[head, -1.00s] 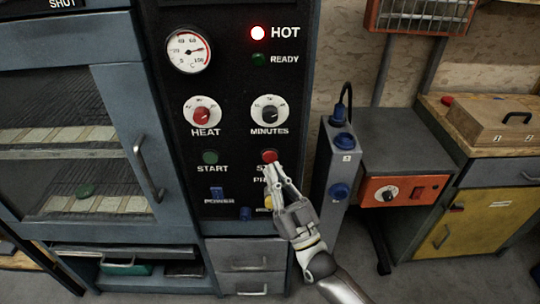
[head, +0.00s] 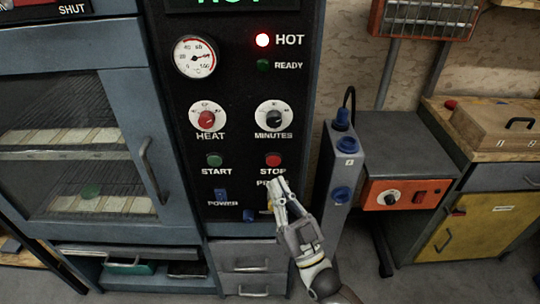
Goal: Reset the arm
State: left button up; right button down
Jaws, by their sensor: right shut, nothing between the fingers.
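My right gripper (head: 280,190) is shut and empty. Its fingertips are in front of the black control panel (head: 235,180), just below the red STOP button (head: 273,160), and overlap the label under it. The fingers partly hide a yellow part on the panel. I cannot tell whether the fingertips touch the panel. My left gripper is not in view. The red HOT lamp (head: 262,40) is lit, and the READY lamp (head: 262,65) is dark green.
The oven's glass door (head: 75,150) is shut at the left, with a handle (head: 153,170) beside the panel. A grey post with blue fittings (head: 338,175) stands right of my gripper. An orange control box (head: 405,194) and yellow cabinet (head: 468,232) are further right.

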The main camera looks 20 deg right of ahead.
jog(key=s+a+f+g+h, duration=0.2)
jog(key=s+f+g, duration=0.1)
jog(key=f+g, duration=0.9)
jog(key=s+d+f+m+g+h, duration=0.15)
jog(key=s+d+f+g, duration=0.25)
jog(key=s, duration=0.6)
jog(key=s+d+f+g+h, duration=0.3)
jog(key=s+d+f+g, duration=0.15)
jog(key=s, duration=0.45)
notch_tip(320, 180, down, 25)
jog(key=s+a+g, duration=0.1)
jog(key=g, duration=0.1)
jog(key=s+d+f, duration=0.3)
jog(key=s+f, duration=1.4)
jog(key=shift+s+f+n+g, duration=0.15)
jog(key=shift+s+n+g, duration=0.2)
jog(key=shift+s+g, duration=0.1)
